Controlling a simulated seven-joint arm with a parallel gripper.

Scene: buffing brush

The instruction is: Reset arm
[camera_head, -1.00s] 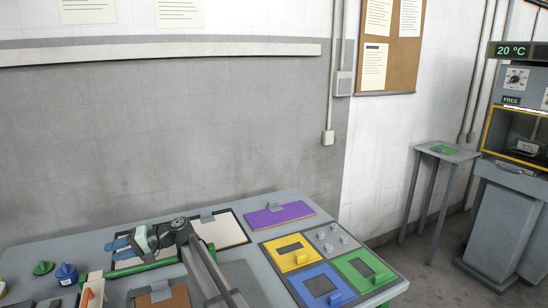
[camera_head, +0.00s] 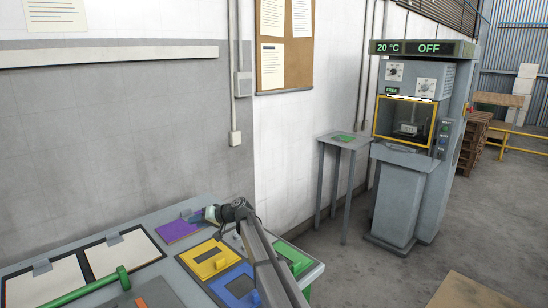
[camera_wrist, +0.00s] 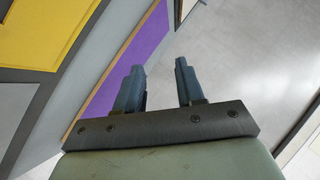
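My gripper (camera_head: 194,216) is above the table near the purple panel (camera_head: 172,232), at the far side of the table in the head view. In the wrist view my gripper (camera_wrist: 160,66) shows two blue-grey fingers standing apart with nothing between them. The purple panel (camera_wrist: 128,62) lies beyond and left of the fingers there, and grey surface shows behind the gap. My arm reaches back over the coloured panels toward the lower right of the head view and hides part of them.
The table holds a yellow panel (camera_head: 208,262), a blue panel (camera_head: 236,290), a green panel (camera_head: 293,259), white boards (camera_head: 126,252) and a green bar (camera_head: 90,290). A small side table (camera_head: 345,142) and a grey machine (camera_head: 407,150) reading "OFF" stand to the right.

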